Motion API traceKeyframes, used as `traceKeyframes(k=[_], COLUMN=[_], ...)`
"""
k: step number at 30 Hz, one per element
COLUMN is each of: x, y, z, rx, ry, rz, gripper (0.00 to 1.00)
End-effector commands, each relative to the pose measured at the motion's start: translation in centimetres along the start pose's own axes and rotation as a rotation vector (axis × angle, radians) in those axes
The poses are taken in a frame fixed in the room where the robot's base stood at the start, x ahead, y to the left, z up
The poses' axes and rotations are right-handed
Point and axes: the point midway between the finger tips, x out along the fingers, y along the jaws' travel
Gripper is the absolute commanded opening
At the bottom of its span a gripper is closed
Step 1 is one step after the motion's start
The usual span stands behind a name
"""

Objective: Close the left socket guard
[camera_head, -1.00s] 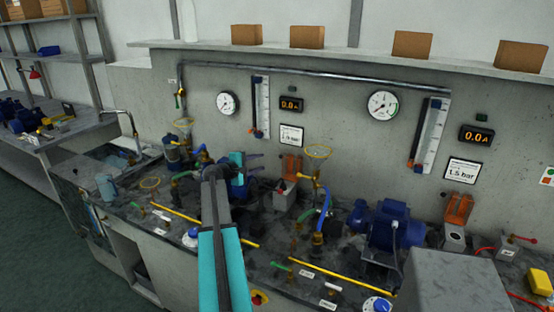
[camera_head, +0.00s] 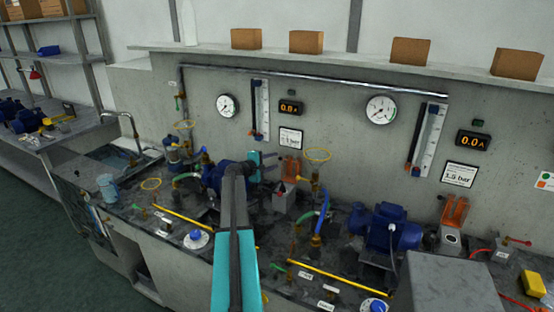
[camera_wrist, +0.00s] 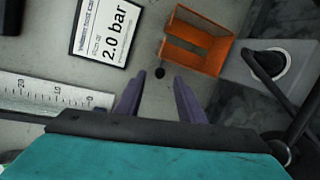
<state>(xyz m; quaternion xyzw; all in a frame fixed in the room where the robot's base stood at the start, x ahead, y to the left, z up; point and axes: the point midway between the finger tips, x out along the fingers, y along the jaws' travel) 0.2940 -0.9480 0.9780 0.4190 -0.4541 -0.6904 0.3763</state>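The left socket guard (camera_head: 291,167) is an orange flap that stands raised at the back of a grey socket box (camera_head: 284,201), against the wall. In the wrist view the orange guard (camera_wrist: 203,40) is at upper right, swung clear of the round dark socket (camera_wrist: 268,64), which is uncovered. My gripper (camera_wrist: 158,88) is open and empty, with its two purple fingers spread. In the head view my gripper (camera_head: 269,163) is just left of the guard. In the wrist view the guard lies beyond and right of the fingertips, with a visible gap.
A cable (camera_wrist: 278,95) runs from the left socket side. A 2.0 bar sign (camera_wrist: 107,30) and a scale (camera_wrist: 50,98) are on the wall close by. Blue hoses (camera_head: 321,215) and the right pump (camera_head: 384,227) stand to the right. A second raised orange guard (camera_head: 454,211) is farther right.

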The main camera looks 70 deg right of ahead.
Motion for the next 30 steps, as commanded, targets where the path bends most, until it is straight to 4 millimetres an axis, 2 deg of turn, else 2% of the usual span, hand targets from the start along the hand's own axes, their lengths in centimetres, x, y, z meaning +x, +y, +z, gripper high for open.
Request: traceKeyframes(k=[3,9,23,29,30], x=[1.4,2.9,3.4,3.4,3.4], y=[0.2,0.1,-0.1,0.0,-0.1], z=[-0.1,0.0,0.0,0.0,0.0], rx=[-0.001,-0.001,0.0,0.0,0.0], ry=[0.0,-0.001,0.0,0.0,0.0], rz=[-0.001,-0.001,0.0,0.0,0.0], gripper=[0.35,0.35,0.35,0.02,0.0])
